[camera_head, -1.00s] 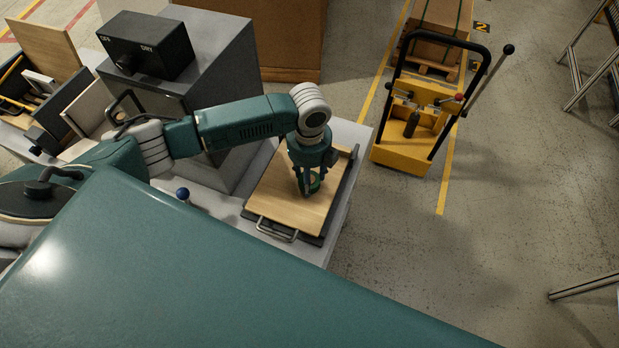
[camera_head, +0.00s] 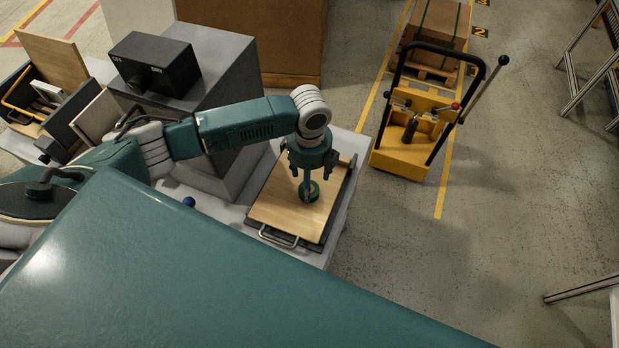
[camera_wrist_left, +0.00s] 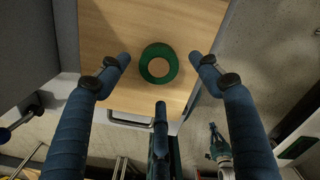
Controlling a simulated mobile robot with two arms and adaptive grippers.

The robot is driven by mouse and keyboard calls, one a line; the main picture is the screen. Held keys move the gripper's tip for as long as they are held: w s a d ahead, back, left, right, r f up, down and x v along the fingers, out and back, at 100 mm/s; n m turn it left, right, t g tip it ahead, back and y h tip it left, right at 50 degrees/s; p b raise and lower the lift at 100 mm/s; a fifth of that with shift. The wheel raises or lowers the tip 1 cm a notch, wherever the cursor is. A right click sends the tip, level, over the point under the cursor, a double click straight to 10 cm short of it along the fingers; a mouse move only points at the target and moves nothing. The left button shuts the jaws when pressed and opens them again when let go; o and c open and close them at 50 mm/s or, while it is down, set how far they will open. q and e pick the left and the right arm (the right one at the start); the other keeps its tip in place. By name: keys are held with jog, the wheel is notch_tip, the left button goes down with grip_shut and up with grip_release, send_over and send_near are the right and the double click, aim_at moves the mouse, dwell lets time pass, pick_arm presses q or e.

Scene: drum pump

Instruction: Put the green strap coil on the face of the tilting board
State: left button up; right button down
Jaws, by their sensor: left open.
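The green strap coil (camera_head: 313,193) lies flat on the wooden face of the tilting board (camera_head: 275,205). In the left wrist view the coil (camera_wrist_left: 146,75) is a green ring with the wood (camera_wrist_left: 105,45) showing through its hole. My left gripper (camera_head: 308,190) is above the board with its fingers pointing down. In the left wrist view my left gripper (camera_wrist_left: 158,75) is open, its fingers spread on both sides of the coil and apart from it. A metal handle (camera_head: 278,237) is at the board's near edge.
A grey cabinet (camera_head: 225,75) with a black switch box (camera_head: 155,65) stands left of the board. A blue knob (camera_head: 189,202) is on the pale bench left of the board. A yellow pallet truck (camera_head: 405,150) stands on the floor to the right. Open floor lies right of the bench.

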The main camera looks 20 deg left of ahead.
pick_arm(q)
notch_tip(320, 180, up, 4)
jog(key=p, duration=0.2)
jog(key=shift+p, duration=0.4)
notch_tip(320, 180, up, 4)
jog(key=shift+f, duration=0.1)
pick_arm(e)
notch_tip(320, 180, up, 4)
jog(key=shift+s+f, duration=0.1)
jog(key=shift+f, duration=0.05)
